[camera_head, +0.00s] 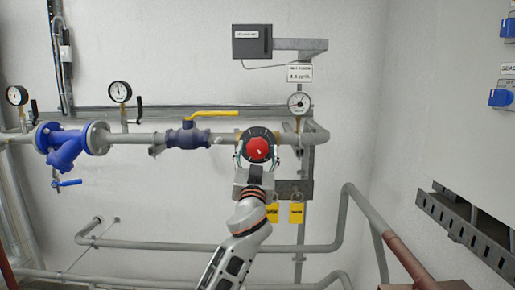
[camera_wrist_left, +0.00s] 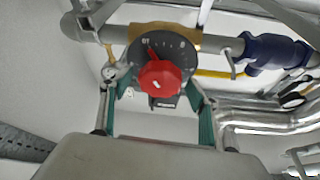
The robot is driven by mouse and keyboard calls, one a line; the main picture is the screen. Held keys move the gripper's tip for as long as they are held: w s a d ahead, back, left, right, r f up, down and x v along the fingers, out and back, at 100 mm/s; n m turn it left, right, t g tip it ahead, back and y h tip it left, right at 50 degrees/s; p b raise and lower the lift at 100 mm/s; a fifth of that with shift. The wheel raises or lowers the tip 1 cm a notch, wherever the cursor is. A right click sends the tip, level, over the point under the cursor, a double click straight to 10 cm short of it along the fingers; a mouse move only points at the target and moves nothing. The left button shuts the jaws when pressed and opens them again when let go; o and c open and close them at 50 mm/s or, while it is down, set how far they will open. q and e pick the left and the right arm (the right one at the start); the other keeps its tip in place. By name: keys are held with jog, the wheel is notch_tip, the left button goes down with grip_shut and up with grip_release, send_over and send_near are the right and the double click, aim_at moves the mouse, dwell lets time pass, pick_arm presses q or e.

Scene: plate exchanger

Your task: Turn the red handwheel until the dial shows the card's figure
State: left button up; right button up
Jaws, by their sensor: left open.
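The red handwheel (camera_head: 258,149) sits on a black round scale plate on the grey pipe. My left gripper (camera_head: 257,163) is open, with one finger on each side of the handwheel. In the wrist view the green-padded fingers of the left gripper (camera_wrist_left: 153,92) stand apart, and I cannot tell whether they touch it. The dial (camera_head: 298,103) is up and right of the handwheel. The white card (camera_head: 300,73) hangs above it; its figure is too small to read surely. My right gripper is not in view.
A blue valve with a yellow lever (camera_head: 187,137) is on the pipe to the left. Two yellow tags (camera_head: 296,213) hang below the handwheel. A grey box (camera_head: 252,42) is on the wall above. A blue strainer (camera_head: 62,145) is at far left.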

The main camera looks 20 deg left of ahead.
pick_arm(q)
jog(key=shift+w+a+r, duration=0.1)
jog(key=shift+w, duration=0.3)
jog(key=c, duration=1.1)
jog(key=shift+m, duration=0.4)
